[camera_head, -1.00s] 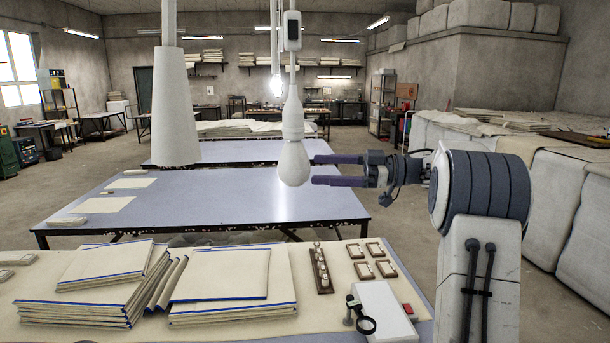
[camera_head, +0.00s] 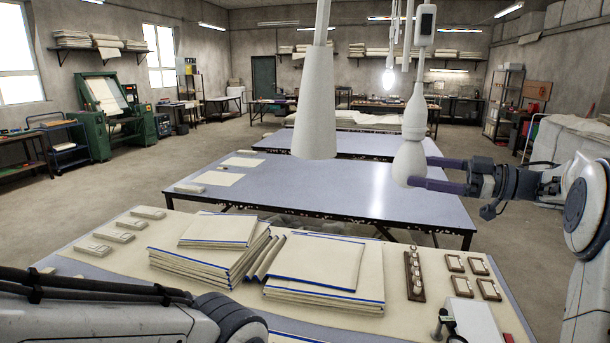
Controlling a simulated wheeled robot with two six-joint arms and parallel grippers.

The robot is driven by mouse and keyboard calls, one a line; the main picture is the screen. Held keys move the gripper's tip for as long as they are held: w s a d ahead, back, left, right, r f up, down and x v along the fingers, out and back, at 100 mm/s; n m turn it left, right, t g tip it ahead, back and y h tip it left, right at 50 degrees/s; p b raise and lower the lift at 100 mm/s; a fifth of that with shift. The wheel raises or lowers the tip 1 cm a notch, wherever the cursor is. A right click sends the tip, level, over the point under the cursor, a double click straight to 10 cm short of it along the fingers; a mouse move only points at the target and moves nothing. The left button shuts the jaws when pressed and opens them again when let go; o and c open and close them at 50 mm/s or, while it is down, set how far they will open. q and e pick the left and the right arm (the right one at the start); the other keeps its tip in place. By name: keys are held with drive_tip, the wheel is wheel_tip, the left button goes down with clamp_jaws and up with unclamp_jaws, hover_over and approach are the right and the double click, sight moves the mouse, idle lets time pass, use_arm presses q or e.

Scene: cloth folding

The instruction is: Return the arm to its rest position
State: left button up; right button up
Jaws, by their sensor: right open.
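My right gripper (camera_head: 422,171) is in the right half of the head view, raised above the blue-grey table. Its two purple fingers point left and stand apart, with no cloth between them. The fingertips appear beside a white hanging bulb-shaped fixture (camera_head: 408,158); I cannot tell if they touch it. Part of my left arm (camera_head: 100,310) shows at the lower left, and its gripper is out of view. Below on the near table are a stack of cream cloths with blue edges (camera_head: 208,258) and a second stack (camera_head: 318,264).
The near table (camera_head: 90,262) also holds small pale blocks (camera_head: 112,236), a dark rack (camera_head: 414,276), several square frames (camera_head: 456,263) and a white box (camera_head: 470,322). A second table (camera_head: 300,190) stands behind. A white cone-shaped fixture (camera_head: 316,105) hangs at the centre. Open floor lies left.

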sight(395, 166)
drive_tip(key=p+x, duration=0.1)
drive_tip(key=x, duration=0.4)
drive_tip(key=shift+w+a+r+p, duration=0.1)
drive_tip(key=shift+a+r+p, duration=0.1)
drive_tip(key=shift+p, duration=0.1)
drive_tip(key=shift+w+a+f+m+t+h+b, duration=0.25)
drive_tip(key=shift+f+m+t+b, duration=0.3)
drive_tip(key=shift+b, duration=0.35)
drive_tip(key=shift+w+d+r+m+t+h+b, duration=0.1)
drive_tip(key=shift+r+m+t+h+b, duration=0.25)
drive_tip(key=shift+t, duration=0.4)
